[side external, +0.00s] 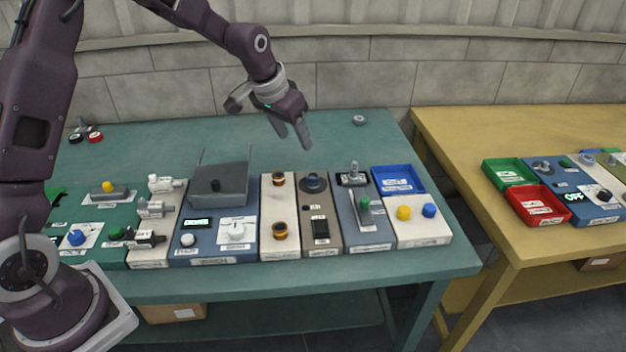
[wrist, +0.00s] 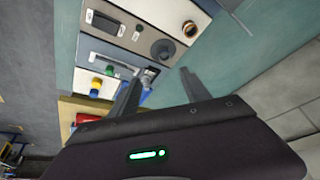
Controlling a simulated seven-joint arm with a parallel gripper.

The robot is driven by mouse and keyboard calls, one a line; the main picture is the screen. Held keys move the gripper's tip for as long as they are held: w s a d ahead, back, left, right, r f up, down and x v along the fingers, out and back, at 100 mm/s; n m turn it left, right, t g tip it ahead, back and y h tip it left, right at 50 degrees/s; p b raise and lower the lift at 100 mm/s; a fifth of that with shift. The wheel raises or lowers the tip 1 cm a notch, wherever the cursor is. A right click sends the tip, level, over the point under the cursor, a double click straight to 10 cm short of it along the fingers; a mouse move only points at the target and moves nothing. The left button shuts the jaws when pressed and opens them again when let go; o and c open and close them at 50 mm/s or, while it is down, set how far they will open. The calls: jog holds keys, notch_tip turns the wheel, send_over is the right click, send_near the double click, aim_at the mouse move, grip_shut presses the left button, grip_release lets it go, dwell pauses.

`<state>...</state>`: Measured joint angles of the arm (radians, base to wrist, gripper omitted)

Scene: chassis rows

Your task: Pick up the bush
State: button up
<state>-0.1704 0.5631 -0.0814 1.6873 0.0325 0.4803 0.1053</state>
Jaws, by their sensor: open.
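My gripper (side external: 294,136) is open and empty, high above the back part of the teal table, fingers pointing down. Its two fingers also show apart in the wrist view (wrist: 160,80). No part is clearly marked as the bush. Two brass-coloured rings with dark centres, a rear ring (side external: 279,179) and a front ring (side external: 279,230), sit on a narrow cream panel (side external: 280,206) below my gripper. One brass ring shows in the wrist view (wrist: 190,29). A small grey round part (side external: 359,120) lies alone on the table near the back right edge.
A blue tray (side external: 398,180) is farther right. The table's back strip is mostly clear.

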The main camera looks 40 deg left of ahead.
send_near(313, 178)
jog(key=x, duration=0.8)
grip_shut()
